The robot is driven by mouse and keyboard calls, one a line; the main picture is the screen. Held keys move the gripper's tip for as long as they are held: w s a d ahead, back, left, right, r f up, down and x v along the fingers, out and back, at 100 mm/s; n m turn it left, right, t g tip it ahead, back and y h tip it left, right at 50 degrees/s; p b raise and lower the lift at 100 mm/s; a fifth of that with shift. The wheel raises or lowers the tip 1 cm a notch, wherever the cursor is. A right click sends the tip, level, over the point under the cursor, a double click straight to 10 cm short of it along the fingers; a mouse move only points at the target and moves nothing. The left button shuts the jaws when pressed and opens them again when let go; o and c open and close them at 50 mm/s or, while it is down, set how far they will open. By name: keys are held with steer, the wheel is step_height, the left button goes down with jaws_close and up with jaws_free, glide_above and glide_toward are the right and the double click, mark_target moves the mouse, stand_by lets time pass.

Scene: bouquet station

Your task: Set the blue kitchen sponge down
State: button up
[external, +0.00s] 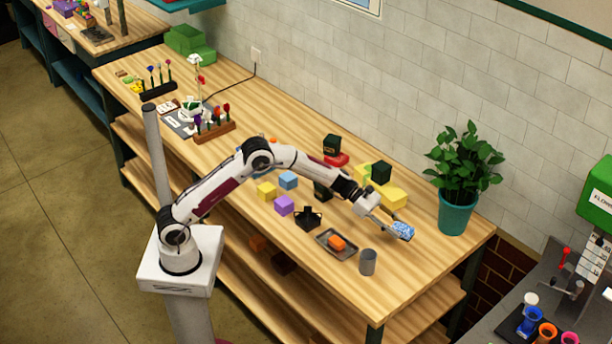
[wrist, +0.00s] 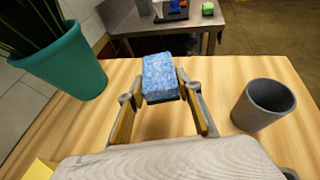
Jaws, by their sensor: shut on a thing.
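The blue kitchen sponge (external: 403,231) is speckled blue and white. In the external view it is at the tip of my gripper (external: 390,225), over the right end of the wooden table (external: 375,295). In the wrist view the sponge (wrist: 160,77) sits between the two fingertips of my gripper (wrist: 155,90), which are shut on its sides. Wooden tabletop shows below the sponge between the fingers. I cannot tell how far above the table the sponge is.
A plant in a teal pot (external: 456,213) stands right of the sponge. Yellow blocks (external: 393,197) lie behind. Bare tabletop lies between cup and pot.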

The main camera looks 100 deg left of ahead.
steer(key=s+a+r+n+t+y, duration=0.15)
steer(key=s+a+n+y, duration=0.25)
steer(key=s+a, duration=0.4)
steer(key=s+a+r+n+y, duration=0.3)
steer(key=s+a+y, duration=0.1)
steer(key=s+a, duration=0.3)
steer(key=s+a+r+n+g+y, duration=0.1)
steer(key=s+a+r+n+y, duration=0.1)
steer(key=s, duration=0.6)
steer(key=s+a+r+n+g+y, duration=0.1)
steer(key=s+r, duration=0.3)
steer(key=s, duration=0.5)
steer(key=s+a+r+n+g+y, duration=0.1)
steer(key=s+a+r+n+y, duration=0.2)
steer(key=s, duration=0.6)
steer(key=shift+s+a+n+y, duration=0.15)
steer(key=shift+s+n+y, duration=0.1)
steer(key=shift+n+y, duration=0.25)
steer(key=shift+a+r, duration=0.1)
